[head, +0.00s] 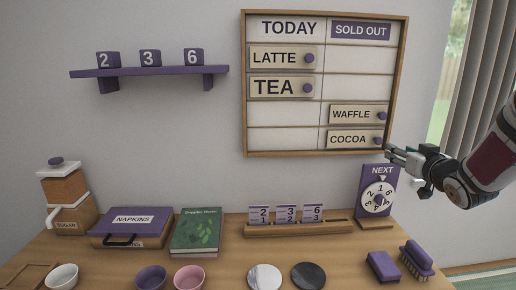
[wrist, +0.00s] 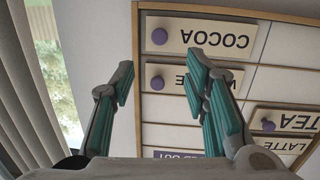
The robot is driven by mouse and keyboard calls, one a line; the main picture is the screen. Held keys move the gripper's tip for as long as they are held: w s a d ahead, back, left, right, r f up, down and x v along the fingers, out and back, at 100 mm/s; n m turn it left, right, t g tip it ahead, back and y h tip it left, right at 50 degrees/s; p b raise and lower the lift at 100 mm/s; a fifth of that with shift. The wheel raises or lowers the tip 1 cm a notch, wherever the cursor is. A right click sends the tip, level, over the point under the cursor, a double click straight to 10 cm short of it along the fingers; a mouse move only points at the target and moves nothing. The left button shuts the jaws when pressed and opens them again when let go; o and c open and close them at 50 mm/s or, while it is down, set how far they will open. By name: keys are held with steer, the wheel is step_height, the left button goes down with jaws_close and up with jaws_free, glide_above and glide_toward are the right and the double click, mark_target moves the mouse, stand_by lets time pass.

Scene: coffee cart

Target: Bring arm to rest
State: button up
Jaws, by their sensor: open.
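My gripper (head: 392,153) is at the right in the head view, just in front of the lower right corner of the menu board (head: 284,142). It is open and empty. In the wrist view my gripper (wrist: 160,80) shows its two teal-padded fingers spread apart, with the board upside down beyond them. The COCOA plate (head: 355,140) and the WAFFLE plate (head: 358,114) are in the SOLD OUT column. The LATTE plate (head: 275,58) and the TEA plate (head: 275,87) are in the TODAY column. The COCOA plate also shows in the wrist view (wrist: 215,36), apart from the fingers.
The NEXT dial stand (head: 377,180) is below my gripper. Flip number cards (head: 286,214) stand on a wooden holder. A napkin box (head: 130,222), a green book (head: 196,230), bowls and brushes sit on the counter. A curtain (head: 485,60) hangs at the right.

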steer(key=s+a+r+m+g+h, duration=0.1)
steer(key=s+a+r+g, duration=0.15)
steer(key=s+a, duration=0.3)
steer(key=s+a+r+g+h, duration=0.1)
steer(key=s+a+g, duration=0.25)
steer(key=s, duration=0.35)
steer(key=s+a+f+g+y, duration=0.1)
steer(key=s+a+f+g, duration=0.1)
steer(key=s+a, duration=0.3)
steer(key=s+a+f+n+g+y+p, duration=0.1)
steer(key=s+a, duration=0.4)
steer(key=s, duration=0.8)
steer(key=s+a+f+g+y, duration=0.1)
steer(key=s+a+f+g, duration=0.2)
steer(key=s, duration=0.7)
steer(key=shift+a+f+g, duration=0.25)
steer(key=shift+a+g, duration=0.05)
steer(key=shift+a, duration=0.8)
